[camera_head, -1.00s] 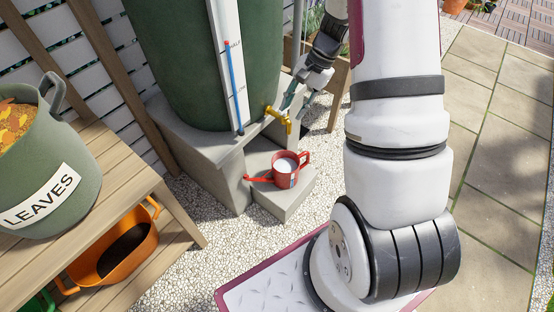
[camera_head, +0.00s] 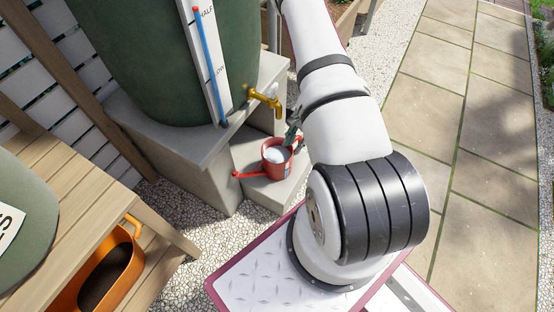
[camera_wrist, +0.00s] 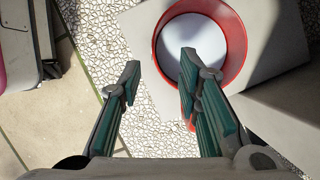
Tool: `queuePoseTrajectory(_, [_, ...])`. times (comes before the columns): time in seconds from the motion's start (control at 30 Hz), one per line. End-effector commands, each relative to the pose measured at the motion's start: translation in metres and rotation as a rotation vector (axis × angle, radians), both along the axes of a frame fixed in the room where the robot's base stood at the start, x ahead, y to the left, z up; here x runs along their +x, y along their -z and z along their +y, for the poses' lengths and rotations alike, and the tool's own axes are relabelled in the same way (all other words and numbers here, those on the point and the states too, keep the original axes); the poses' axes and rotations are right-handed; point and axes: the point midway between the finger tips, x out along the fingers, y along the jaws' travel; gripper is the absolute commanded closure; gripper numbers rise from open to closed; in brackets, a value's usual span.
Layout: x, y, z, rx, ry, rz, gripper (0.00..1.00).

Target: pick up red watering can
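The red watering can (camera_head: 271,169) stands upright on the low concrete step, its spout pointing left and pale contents showing in its open top. My gripper (camera_head: 292,136) is right at the can's far right side in the head view, partly hidden by my arm. In the wrist view my gripper (camera_wrist: 161,64) is open, with gravel showing between its fingers. The right finger overlaps the opening of the can (camera_wrist: 238,48); the left finger is outside the rim. The handle is mostly hidden, and I cannot tell whether either finger touches the can.
A brass tap (camera_head: 266,101) on the green water barrel (camera_head: 145,60) overhangs the area behind the can. The concrete step (camera_head: 246,152) adjoins a taller block. A wooden bench (camera_head: 85,200) with an orange container (camera_head: 125,262) stands left. Paving on the right is clear.

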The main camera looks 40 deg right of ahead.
Motion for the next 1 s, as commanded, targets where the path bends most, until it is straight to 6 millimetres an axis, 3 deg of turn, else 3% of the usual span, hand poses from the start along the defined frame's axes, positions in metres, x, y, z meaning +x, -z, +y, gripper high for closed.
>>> queuePoseTrajectory(0.1, [0.0, 0.019, 0.007, -0.001, -0.001, 0.001, 0.69])
queuePoseTrajectory(0.37, [0.0, 0.035, 0.014, -0.001, -0.001, 0.001, 0.69])
queuePoseTrajectory(0.63, [-0.003, 0.07, 0.028, 0.0, -0.001, 0.001, 0.69])
queuePoseTrajectory(1.0, [-0.002, 0.076, 0.031, -0.001, -0.001, -0.002, 0.71])
